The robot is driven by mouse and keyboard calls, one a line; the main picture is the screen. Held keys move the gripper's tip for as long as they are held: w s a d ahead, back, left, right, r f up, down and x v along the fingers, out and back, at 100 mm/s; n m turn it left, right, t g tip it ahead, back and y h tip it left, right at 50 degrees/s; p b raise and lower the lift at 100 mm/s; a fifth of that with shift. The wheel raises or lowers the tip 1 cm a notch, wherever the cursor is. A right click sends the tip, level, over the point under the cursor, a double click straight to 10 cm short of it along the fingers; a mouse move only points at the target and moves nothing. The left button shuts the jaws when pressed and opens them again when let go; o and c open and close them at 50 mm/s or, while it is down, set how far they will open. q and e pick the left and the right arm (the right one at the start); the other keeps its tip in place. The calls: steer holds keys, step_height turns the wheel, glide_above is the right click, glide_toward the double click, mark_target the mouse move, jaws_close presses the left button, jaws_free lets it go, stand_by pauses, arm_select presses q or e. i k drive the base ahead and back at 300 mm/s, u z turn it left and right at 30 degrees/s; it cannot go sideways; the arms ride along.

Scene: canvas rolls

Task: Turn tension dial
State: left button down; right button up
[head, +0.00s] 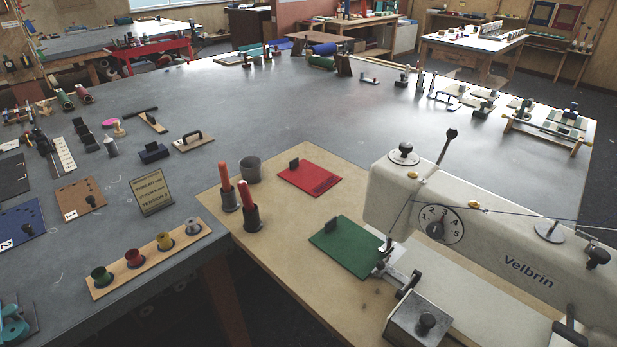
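The tension dial (452,225) is a round white disc with numbers up to 5 and a dark knob at its middle. It sits on the front face of the cream sewing machine (535,240) marked "Velbrin", at the right. The knob's exact setting is too small to tell. A small sign (151,193) stands on the grey table to the left; its last line seems to read "TENSION" with a digit that is hard to make out. Neither of my grippers is in view, and nothing touches the dial.
A green pad (345,247) lies by the machine's needle, a red pad (310,179) behind it. A spool rack (110,285) is at left. Thread runs across the machine. The table's middle is clear.

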mark_target(434, 230)
steer(key=u, duration=0.7)
steer(key=k, duration=0.85)
steer(key=z, duration=1.5)
steer(key=i, duration=0.5)
steer(key=u, duration=0.05)
